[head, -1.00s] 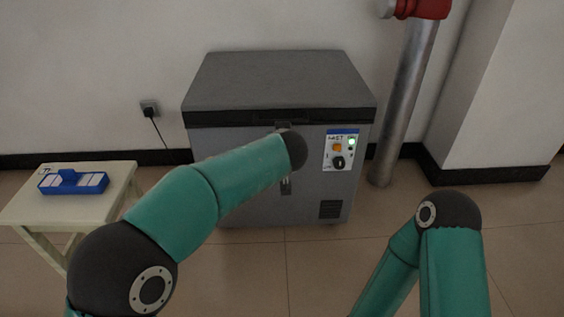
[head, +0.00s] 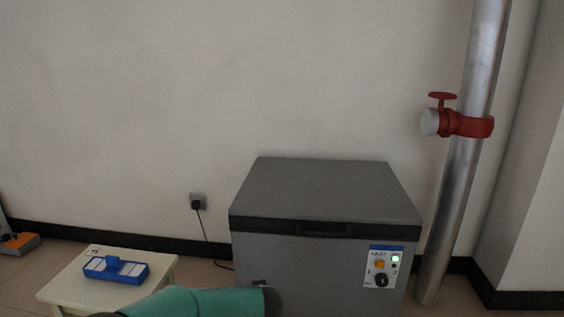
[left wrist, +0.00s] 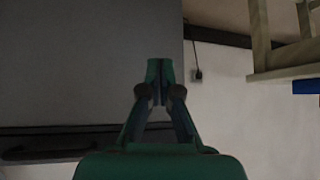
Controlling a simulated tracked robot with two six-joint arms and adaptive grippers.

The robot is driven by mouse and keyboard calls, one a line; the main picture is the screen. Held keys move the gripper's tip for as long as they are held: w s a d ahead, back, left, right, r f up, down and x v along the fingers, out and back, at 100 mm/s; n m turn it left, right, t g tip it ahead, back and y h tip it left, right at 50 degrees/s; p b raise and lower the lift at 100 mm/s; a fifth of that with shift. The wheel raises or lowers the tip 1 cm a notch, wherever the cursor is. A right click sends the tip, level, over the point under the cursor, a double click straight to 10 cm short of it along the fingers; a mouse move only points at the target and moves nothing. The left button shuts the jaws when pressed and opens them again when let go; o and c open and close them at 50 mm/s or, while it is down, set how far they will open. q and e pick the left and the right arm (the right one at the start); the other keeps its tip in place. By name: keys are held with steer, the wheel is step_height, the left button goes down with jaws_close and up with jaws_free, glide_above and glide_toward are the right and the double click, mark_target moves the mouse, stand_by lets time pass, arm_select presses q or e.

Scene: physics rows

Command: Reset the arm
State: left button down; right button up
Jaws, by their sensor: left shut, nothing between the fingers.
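My left arm shows as a teal link with a dark joint at the bottom edge of the head view, in front of the grey chest (head: 325,190). Its gripper is outside that view. In the left wrist view my left gripper (left wrist: 160,68) is shut and empty, its fingertips together, with the grey chest (left wrist: 85,70) behind it to the left. The chest's lid is down. My right arm and gripper are in neither view.
A small cream table (head: 66,292) with a blue tray (head: 116,271) stands left of the chest. A steel pipe (head: 458,185) with a red valve (head: 465,124) stands to the right. A black cord runs from the wall socket (head: 198,202). An orange-and-grey object (head: 18,243) lies far left.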

arm_select(q)
steer(key=s+a+f+n+g+h+p, duration=0.1)
steer(key=s+a+f+g, duration=0.35)
steer(key=s+f, duration=0.45)
steer(key=s+a+f+n+g+h+p, duration=0.1)
steer(key=s+a+f+g+p, duration=0.15)
steer(key=s+a+f, duration=0.45)
steer(key=s+d+f+n+g+h, duration=0.1)
steer(key=s+d+f+h, duration=0.15)
steer(key=s, duration=0.75)
steer(key=s+d+f+g+h, duration=0.1)
steer(key=s+d+f+h, duration=0.15)
steer(key=s, duration=0.85)
step_height(320, 180, up, 38)
steer(key=w+m+t+y+p, duration=0.1)
steer(key=w+m+p, duration=0.1)
steer(key=p, duration=3.6)
steer(key=shift+r+p, duration=0.15)
steer(key=shift+p, duration=0.2)
